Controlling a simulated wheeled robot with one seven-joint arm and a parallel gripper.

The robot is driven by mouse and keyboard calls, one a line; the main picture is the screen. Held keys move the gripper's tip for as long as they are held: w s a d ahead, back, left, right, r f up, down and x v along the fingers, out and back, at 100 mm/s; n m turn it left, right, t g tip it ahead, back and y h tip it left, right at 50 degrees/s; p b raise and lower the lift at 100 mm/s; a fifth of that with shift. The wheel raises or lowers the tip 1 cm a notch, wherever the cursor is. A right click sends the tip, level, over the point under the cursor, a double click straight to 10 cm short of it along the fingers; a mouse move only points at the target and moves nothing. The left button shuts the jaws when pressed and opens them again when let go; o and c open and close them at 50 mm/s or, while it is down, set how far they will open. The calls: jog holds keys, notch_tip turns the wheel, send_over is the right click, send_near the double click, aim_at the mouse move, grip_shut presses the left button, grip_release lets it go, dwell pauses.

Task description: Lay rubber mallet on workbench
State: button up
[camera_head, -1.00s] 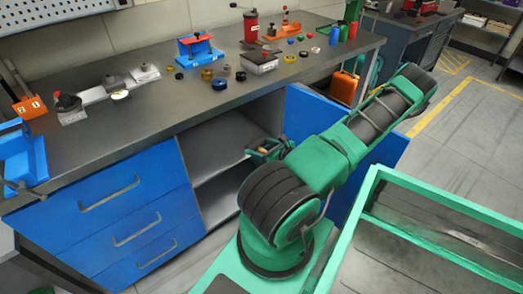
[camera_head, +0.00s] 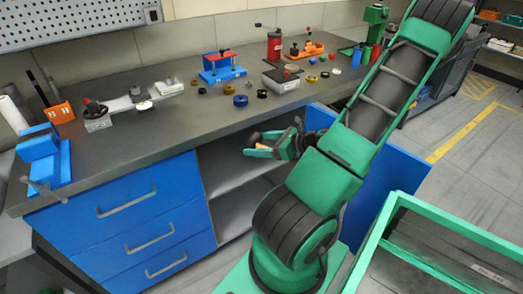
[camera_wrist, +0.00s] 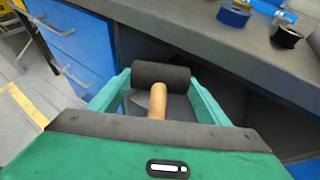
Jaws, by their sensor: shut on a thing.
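The rubber mallet has a black cylindrical head (camera_wrist: 160,74) and a pale wooden handle (camera_wrist: 157,101). My gripper (camera_wrist: 159,90) is shut on the mallet, with its head between the green fingers. In the head view my gripper (camera_head: 262,146) is in front of the workbench's open cupboard, beside and below the top's front edge. The workbench (camera_head: 185,132) has a dark grey top and blue drawers. In the wrist view its top (camera_wrist: 235,55) lies beyond the mallet.
The front middle of the benchtop is clear. A blue vise (camera_head: 42,160) stands at the left end. A blue cupboard door (camera_head: 372,172) stands open beside my arm.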

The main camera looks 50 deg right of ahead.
jog(key=w+a+r+n+g+y, duration=0.1)
jog(key=a+r+n+y, duration=0.2)
jog(key=a+r, duration=0.3)
jog(key=w+a+r+n+g+y, duration=0.1)
jog(key=a+r, duration=0.5)
jog(key=r, duration=0.8)
jog(key=shift+r+n+g+y, duration=0.4)
jog(key=shift+n+g+y, duration=0.1)
jog(key=shift+n+y, duration=0.45)
